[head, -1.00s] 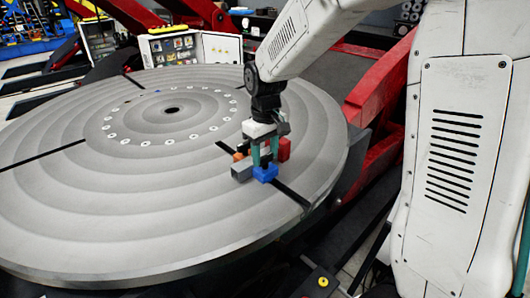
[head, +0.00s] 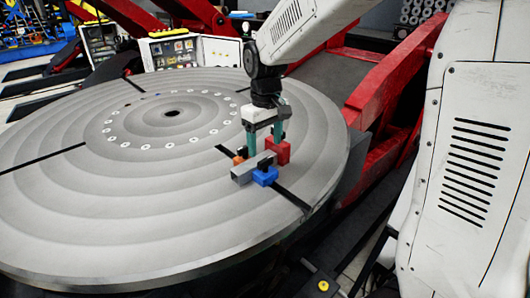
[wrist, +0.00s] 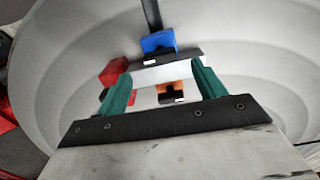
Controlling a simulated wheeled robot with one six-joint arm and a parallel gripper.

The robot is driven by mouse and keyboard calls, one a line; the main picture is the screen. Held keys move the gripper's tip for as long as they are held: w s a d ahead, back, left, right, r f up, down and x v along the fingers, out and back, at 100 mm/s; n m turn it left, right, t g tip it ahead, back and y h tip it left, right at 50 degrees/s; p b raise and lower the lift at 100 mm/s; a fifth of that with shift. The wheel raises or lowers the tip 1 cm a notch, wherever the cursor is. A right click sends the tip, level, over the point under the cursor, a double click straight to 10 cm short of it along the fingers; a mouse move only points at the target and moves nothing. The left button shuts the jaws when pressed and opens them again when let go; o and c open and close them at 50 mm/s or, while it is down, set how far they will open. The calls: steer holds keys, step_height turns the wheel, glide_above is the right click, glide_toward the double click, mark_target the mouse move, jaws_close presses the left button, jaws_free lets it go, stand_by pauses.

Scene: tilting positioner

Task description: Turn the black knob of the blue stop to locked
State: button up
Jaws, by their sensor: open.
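The blue stop (head: 265,177) sits on the round table against the near side of a grey bar (head: 243,174). Its black knob (head: 264,164) shows on top, but I cannot tell which way it is turned. In the wrist view the blue stop (wrist: 158,40) is at the top centre, beyond the bar (wrist: 168,73), with a dark part on it. My gripper (head: 265,146) is open and empty, with its teal fingers spread above and behind the blue stop. In the wrist view the fingers (wrist: 163,72) reach toward the bar, apart from the blue stop.
A red block (head: 278,151) stands behind the bar, close to one finger. An orange block (head: 239,159) with a dark top is at the bar's far side. The round table (head: 110,215) is otherwise mostly clear, with dark slots. Red machine arms (head: 395,75) rise behind it.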

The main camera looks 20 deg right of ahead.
steer(key=shift+r, duration=1.5)
steer(key=shift+s+f, duration=0.15)
steer(key=shift+s, duration=0.15)
steer(key=s+d+r+m, duration=0.1)
steer(key=s+m, duration=0.1)
steer(key=s, duration=1.2)
steer(key=s+d+r+m+t, duration=0.1)
steer(key=s+d+r+m, duration=0.1)
steer(key=s, duration=1.1)
steer(key=shift+s+d+r, duration=0.15)
steer(key=shift+s+r, duration=0.05)
steer(key=shift+s, duration=0.2)
